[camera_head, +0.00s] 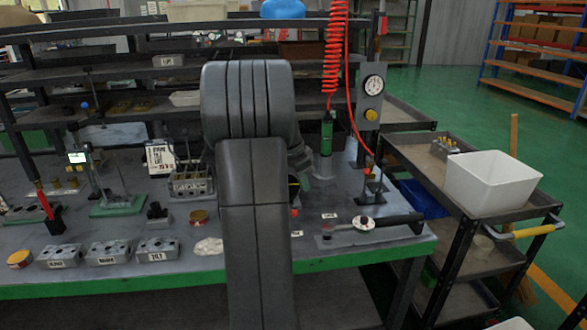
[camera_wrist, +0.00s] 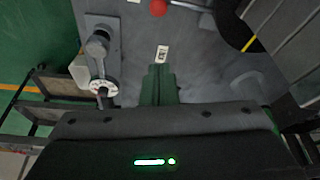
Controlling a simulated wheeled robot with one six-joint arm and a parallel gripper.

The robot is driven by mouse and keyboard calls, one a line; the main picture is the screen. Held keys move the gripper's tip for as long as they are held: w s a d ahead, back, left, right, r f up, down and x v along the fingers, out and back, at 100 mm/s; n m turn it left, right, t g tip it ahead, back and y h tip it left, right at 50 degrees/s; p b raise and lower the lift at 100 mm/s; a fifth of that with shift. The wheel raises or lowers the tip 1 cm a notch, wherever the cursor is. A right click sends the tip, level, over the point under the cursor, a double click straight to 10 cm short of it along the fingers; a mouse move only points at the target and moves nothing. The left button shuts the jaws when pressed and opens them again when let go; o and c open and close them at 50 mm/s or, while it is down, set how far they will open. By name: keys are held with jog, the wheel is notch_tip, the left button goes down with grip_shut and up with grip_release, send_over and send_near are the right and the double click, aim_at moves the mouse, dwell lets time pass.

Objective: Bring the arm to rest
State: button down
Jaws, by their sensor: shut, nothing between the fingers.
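My gripper (camera_wrist: 159,70) shows in the wrist view as two green fingers side by side, shut with nothing between them. They point down over the grey bench top, near a small white label (camera_wrist: 162,54). In the head view my own grey arm stands upright in the middle and hides most of the gripper and the bench behind it. Several grey valve blocks stand on the bench's front left, among them a left one (camera_head: 58,257), a middle one (camera_head: 108,253) and a right one (camera_head: 157,250).
A flat fixture with a black handle (camera_head: 390,221) lies at the bench's right end; its round white dial (camera_wrist: 104,87) shows in the wrist view. A gauge post (camera_head: 371,90) with a red coiled hose (camera_head: 334,50) stands behind. A cart holds a white bin (camera_head: 490,183).

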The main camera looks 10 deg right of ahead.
jog(key=x, duration=0.7)
jog(key=shift+s, duration=0.15)
jog(key=shift+w+d+r+p, duration=0.15)
jog(key=shift+w+d+p, duration=0.1)
jog(key=shift+p, duration=0.15)
jog(key=n+p, duration=0.2)
jog(key=w+n+p, duration=0.1)
jog(key=shift+d+f+t+y, duration=0.3)
jog(key=shift+f, duration=0.1)
jog(key=n+p, duration=0.1)
jog(key=p, duration=0.1)
jog(key=d+f+n+p, duration=0.1)
jog(key=p, duration=0.1)
jog(key=shift+w+n+t+p, duration=0.4)
jog(key=w+d+n+y+p, duration=0.1)
jog(key=n+p, duration=0.1)
jog(key=p, duration=0.1)
jog(key=shift+w+p, duration=0.2)
jog(key=shift+p, duration=0.15)
jog(key=shift+w+d+f+n+t+p, duration=0.15)
jog(key=shift+w+n+t+p, duration=0.15)
jog(key=shift+n, duration=0.2)
jog(key=shift+s+f, duration=0.1)
jog(key=shift+f, duration=0.05)
